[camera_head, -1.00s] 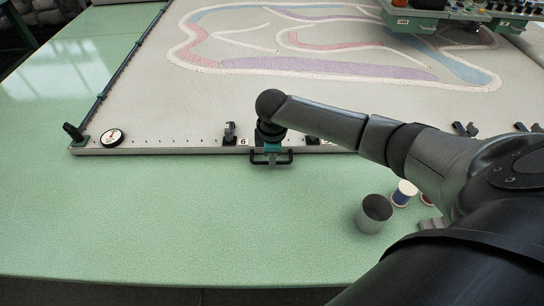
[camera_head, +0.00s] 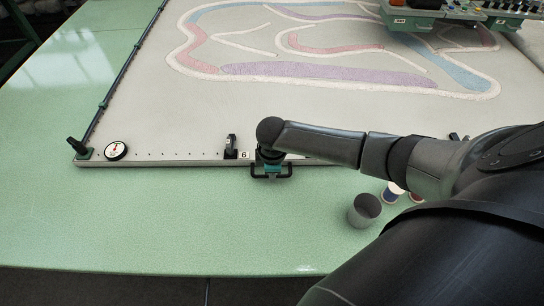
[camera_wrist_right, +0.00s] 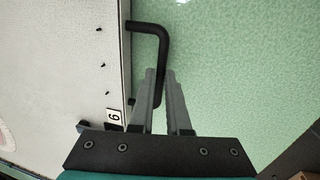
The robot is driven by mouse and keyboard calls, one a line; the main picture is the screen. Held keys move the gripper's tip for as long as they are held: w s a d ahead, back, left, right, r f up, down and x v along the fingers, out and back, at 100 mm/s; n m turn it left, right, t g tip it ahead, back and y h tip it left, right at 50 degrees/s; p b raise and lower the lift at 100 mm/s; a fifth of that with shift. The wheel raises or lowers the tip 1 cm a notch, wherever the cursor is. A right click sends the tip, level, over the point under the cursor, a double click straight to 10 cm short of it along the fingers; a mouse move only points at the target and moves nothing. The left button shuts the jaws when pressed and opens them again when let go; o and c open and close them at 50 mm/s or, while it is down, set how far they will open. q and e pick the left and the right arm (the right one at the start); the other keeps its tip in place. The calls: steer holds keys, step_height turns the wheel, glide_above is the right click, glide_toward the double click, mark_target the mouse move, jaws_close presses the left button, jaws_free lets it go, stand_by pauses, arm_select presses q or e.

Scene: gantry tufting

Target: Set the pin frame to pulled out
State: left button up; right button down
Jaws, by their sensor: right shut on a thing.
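The pin frame is a pale cloth bed (camera_head: 150,120) with a thin front rail (camera_head: 190,161), a short post at its front-left corner and a row of small pins. A black U-shaped handle (camera_head: 256,172) sticks out from the front rail beside the "6" tag. My right gripper (camera_head: 271,168) points down at it. In the right wrist view, the gripper's two fingers (camera_wrist_right: 160,80) are closed around the long bar of the black handle (camera_wrist_right: 152,28). The fingers partly hide the handle. My left gripper is not in view.
A grey cup (camera_head: 364,212) and thread spools (camera_head: 391,194) stand on the green table (camera_head: 150,225), right of the handle and partly near my arm. A green gantry head (camera_head: 410,20) hangs over the far right.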

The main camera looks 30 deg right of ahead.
steer(key=shift+s+a+f, duration=0.15)
steer(key=shift+s+a, duration=0.05)
steer(key=shift+s, duration=0.1)
steer(key=c, duration=0.9)
jaws_free()
steer(key=shift+w, duration=0.1)
steer(key=shift+r, duration=0.65)
steer(key=r+p, duration=0.1)
steer(key=r, duration=0.3)
steer(key=s+a+r+p, duration=0.1)
steer(key=r, duration=0.4)
steer(key=s+r+p, duration=0.1)
steer(key=r, duration=0.4)
steer(key=shift+s+a, duration=0.15)
steer(key=shift+s, duration=0.05)
steer(key=shift+s+f, duration=0.1)
